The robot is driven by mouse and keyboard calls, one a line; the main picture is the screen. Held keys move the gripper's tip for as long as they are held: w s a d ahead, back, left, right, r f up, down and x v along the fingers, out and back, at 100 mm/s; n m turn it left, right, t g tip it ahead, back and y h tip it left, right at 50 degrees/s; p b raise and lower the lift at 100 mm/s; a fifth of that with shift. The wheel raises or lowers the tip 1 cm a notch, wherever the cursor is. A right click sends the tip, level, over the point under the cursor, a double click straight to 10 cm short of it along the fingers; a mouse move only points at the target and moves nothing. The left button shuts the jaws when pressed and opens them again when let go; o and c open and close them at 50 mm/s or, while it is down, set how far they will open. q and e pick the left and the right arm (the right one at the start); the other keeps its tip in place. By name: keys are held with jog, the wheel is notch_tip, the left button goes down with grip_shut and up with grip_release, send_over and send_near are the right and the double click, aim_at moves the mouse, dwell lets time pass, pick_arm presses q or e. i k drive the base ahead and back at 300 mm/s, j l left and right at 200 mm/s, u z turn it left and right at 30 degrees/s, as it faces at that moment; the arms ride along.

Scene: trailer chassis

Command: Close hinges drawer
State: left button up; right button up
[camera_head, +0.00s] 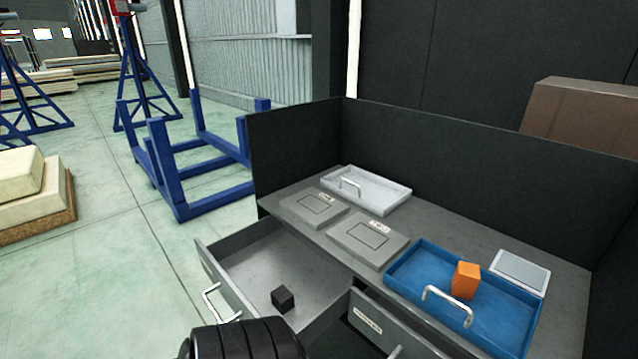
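A grey drawer (255,262) on the left of the workbench is pulled far out. A black cube (283,298) lies in it, and a silver handle (218,303) is on its front. A second drawer (385,330) to the right stands partly out, with a dark inside and a small label on its front; its lower part is cut off by the picture edge. The label is too small to read, so I cannot tell which drawer is the hinges one. Neither gripper shows; a black ribbed part, seemingly of my arm, is at the bottom edge before the left drawer.
On the bench top (460,235) are a blue tray (405,277) holding an orange block (466,281), a grey tray (385,200), two flat grey plates and a scale-like pad (518,271). Dark panels wall the bench's back and sides. Blue stands (185,190) are on the open floor left.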

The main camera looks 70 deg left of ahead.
aim_at(245, 265)
jog(key=u, duration=0.45)
jog(key=j+u, duration=0.1)
jog(key=u, duration=0.75)
jog(key=j+u, duration=0.15)
jog(key=u, duration=0.75)
jog(key=j+u, duration=0.15)
jog(key=u, duration=0.3)
